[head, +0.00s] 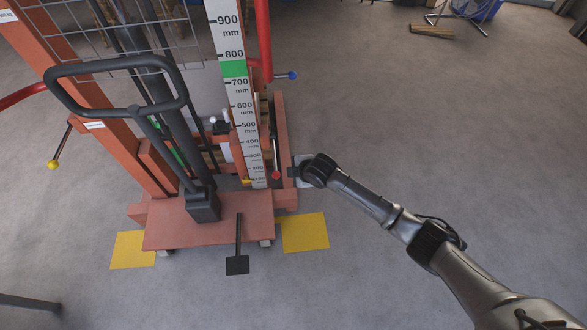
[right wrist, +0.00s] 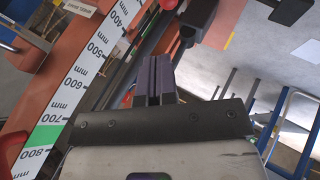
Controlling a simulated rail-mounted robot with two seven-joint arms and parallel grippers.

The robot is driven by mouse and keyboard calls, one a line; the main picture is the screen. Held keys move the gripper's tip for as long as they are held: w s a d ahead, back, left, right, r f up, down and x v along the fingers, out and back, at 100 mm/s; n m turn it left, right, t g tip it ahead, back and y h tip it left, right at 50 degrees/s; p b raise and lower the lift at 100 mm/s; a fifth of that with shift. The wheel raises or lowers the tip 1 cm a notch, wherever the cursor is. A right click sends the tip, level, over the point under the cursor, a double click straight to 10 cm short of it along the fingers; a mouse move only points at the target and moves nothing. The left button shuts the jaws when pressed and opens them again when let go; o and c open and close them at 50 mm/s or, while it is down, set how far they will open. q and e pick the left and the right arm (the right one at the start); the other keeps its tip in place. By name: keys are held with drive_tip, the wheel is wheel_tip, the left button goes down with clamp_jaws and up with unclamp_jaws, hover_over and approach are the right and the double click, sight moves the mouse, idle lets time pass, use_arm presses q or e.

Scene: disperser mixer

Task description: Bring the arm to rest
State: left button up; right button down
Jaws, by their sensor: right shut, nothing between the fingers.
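My right arm reaches in from the right in the head view, its wrist beside the orange lift frame. My right gripper (head: 293,171) is at the frame's right side, small and partly hidden by my wrist. In the right wrist view its two dark fingers (right wrist: 152,82) are together with nothing held between them. The orange lift (head: 205,220) has a black push handle (head: 118,66) and a white height scale (head: 240,105) with a green band between 700 and 800. The scale also shows in the right wrist view (right wrist: 85,85). My left gripper is not in view.
A red-tipped lever (head: 275,174) stands close left of my right gripper. A black pedal (head: 237,264) sticks out at the lift's front, between yellow floor patches (head: 305,232). Blue-tipped (head: 292,75) and yellow-tipped (head: 53,164) levers project sideways. Open grey floor lies to the right.

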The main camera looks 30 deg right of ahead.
idle(0.3)
drive_tip(key=s+a+r+m+t+h, duration=0.1)
drive_tip(key=s+r+m, duration=0.35)
drive_tip(key=r, duration=0.35)
drive_tip(key=s+a+r+m+t+h, duration=0.1)
drive_tip(key=s+r+m, duration=0.35)
drive_tip(key=r, duration=0.45)
drive_tip(key=s+f+m+g+p, duration=0.1)
drive_tip(key=s+f+g+p, duration=0.15)
drive_tip(key=s, duration=0.75)
drive_tip(key=s+f+m+g+p, duration=0.15)
drive_tip(key=s+f, duration=0.25)
drive_tip(key=s, duration=0.6)
drive_tip(key=s+f+m+g+p, duration=0.15)
drive_tip(key=s+f, duration=0.25)
drive_tip(key=s, duration=0.6)
wheel_tip(320, 180, up, 38)
drive_tip(key=p, duration=3.7)
drive_tip(key=shift+s+d, duration=0.4)
drive_tip(key=shift+d, duration=0.05)
